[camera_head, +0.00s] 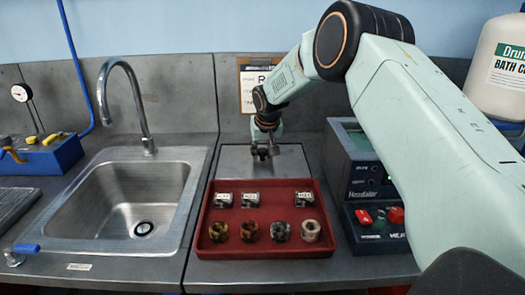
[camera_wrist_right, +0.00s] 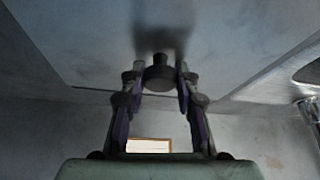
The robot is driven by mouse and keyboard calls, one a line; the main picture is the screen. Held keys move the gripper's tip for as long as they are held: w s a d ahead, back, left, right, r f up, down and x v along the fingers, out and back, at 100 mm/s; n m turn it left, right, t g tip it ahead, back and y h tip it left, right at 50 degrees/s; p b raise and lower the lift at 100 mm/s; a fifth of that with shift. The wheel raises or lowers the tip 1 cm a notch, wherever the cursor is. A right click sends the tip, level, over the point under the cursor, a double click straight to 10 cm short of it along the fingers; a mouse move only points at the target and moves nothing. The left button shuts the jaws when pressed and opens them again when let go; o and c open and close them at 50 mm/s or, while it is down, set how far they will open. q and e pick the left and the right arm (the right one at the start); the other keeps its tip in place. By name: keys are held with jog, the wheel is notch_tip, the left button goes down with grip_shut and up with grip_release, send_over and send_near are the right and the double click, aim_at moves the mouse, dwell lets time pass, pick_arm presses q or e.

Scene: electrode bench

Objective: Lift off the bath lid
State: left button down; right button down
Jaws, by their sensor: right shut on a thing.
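The bath lid (camera_head: 235,160) is a flat grey metal plate behind the red tray in the head view. It also fills the upper part of the right wrist view (camera_wrist_right: 100,45). My right gripper (camera_head: 263,152) reaches down over it from the right. In the right wrist view my right gripper (camera_wrist_right: 160,82) has its two fingers on either side of a dark round knob (camera_wrist_right: 160,73) on the lid, shut on it. I cannot tell whether the lid is raised from the bench. My left gripper is not in view.
The red tray (camera_head: 265,266), holding labelled blocks and several rings, stands just in front of the lid. A metal sink (camera_head: 120,190) with a tall tap is on the left. A control unit (camera_head: 365,185) stands close on the right. A notice (camera_head: 248,95) hangs behind.

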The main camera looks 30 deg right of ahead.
jog(key=shift+f, duration=0.15)
jog(key=c, duration=0.9)
grip_release()
jog(key=shift+f, duration=0.1)
jog(key=o, duration=0.5)
jog(key=shift+r+p, duration=3.3)
jog(key=shift+r, duration=0.3)
jog(key=shift+f, duration=0.2)
